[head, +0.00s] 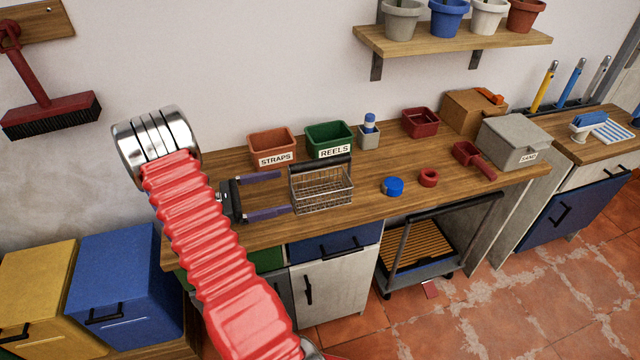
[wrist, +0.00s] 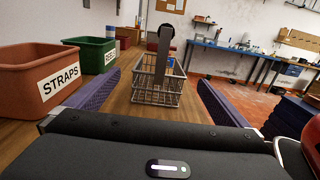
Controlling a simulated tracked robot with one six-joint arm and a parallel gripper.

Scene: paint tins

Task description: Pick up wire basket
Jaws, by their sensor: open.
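The wire basket (head: 322,192) stands upright on the wooden bench. It is silver wire mesh with a dark handle across its top. My gripper (head: 286,193) is open just left of the basket, with its two purple-blue fingers pointing toward it. In the wrist view the basket (wrist: 157,88) is straight ahead, beyond the fingertips and between the two spread fingers (wrist: 160,92). Nothing is held. Something blue shows through or behind the basket's mesh in the wrist view.
A terracotta STRAPS bin (head: 272,148) and a green REELS bin (head: 330,139) stand behind the basket along the wall. A blue round object (head: 392,187) and a red ring (head: 429,178) lie to its right. The bench's front edge (head: 340,222) is close in front.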

